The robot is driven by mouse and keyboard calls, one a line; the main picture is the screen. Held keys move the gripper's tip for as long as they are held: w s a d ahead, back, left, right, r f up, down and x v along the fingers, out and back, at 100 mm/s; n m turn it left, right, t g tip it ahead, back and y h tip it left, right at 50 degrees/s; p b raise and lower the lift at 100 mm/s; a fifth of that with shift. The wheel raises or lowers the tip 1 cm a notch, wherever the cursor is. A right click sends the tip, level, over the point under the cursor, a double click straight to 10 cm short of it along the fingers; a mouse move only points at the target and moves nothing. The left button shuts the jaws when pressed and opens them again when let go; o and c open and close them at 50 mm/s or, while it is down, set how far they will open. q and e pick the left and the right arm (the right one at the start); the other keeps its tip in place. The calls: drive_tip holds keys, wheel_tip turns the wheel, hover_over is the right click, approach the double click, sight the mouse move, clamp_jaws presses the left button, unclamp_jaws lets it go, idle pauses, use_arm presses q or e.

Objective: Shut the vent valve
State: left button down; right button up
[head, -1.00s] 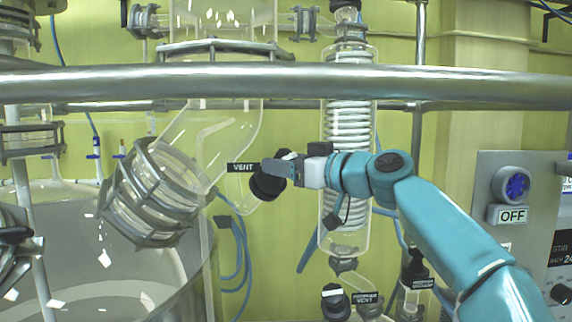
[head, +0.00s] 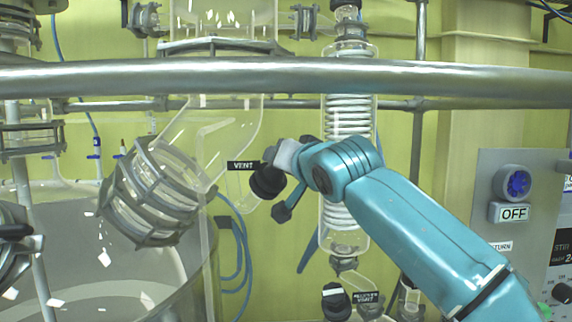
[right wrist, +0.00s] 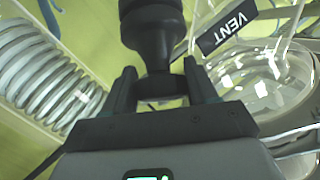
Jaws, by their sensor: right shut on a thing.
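The vent valve has a black knob (head: 266,181) just below and right of its black VENT label (head: 243,166), at the end of a glass side arm. In the right wrist view the black knob (right wrist: 154,35) stands between and beyond my fingertips, with the label (right wrist: 228,28) to its right. My right gripper (right wrist: 162,88) is shut on the knob's narrow end, one finger on each side. In the head view my right gripper (head: 282,160) meets the knob from the right, partly hidden by its own wrist. The valve's inside cannot be made out. My left gripper is not in view.
A metal rail (head: 450,82) crosses in front, above my right arm. A glass coil condenser (head: 347,120) stands behind my wrist. A clamped glass flange (head: 160,190) is left of the valve. A control panel (head: 490,165) stands at right.

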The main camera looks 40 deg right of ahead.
drive_tip(key=m, duration=0.1)
drive_tip(key=m+g+h, duration=0.1)
drive_tip(key=m, duration=0.1)
drive_tip(key=shift+w+a+g+h, duration=0.1)
drive_tip(key=shift+a+g+h, duration=0.05)
drive_tip(key=shift+g+h, duration=0.15)
drive_tip(key=shift+m+g+h+p, duration=0.35)
drive_tip(key=shift+m+g+h, duration=0.35)
drive_tip(key=shift+m, duration=0.5)
drive_tip(key=shift+g, duration=0.3)
drive_tip(key=o, duration=1)
drive_tip(key=shift+c, duration=0.2)
drive_tip(key=f+b+v, duration=0.1)
drive_tip(key=b+v, duration=0.2)
drive_tip(key=v, duration=0.5)
drive_tip(key=s+f+b+v, duration=0.1)
drive_tip(key=f+b+v, duration=0.1)
drive_tip(key=v, duration=0.6)
drive_tip(key=shift+s+a+b, duration=0.25)
drive_tip(key=shift+b, duration=0.35)
drive_tip(key=shift+f, duration=0.15)
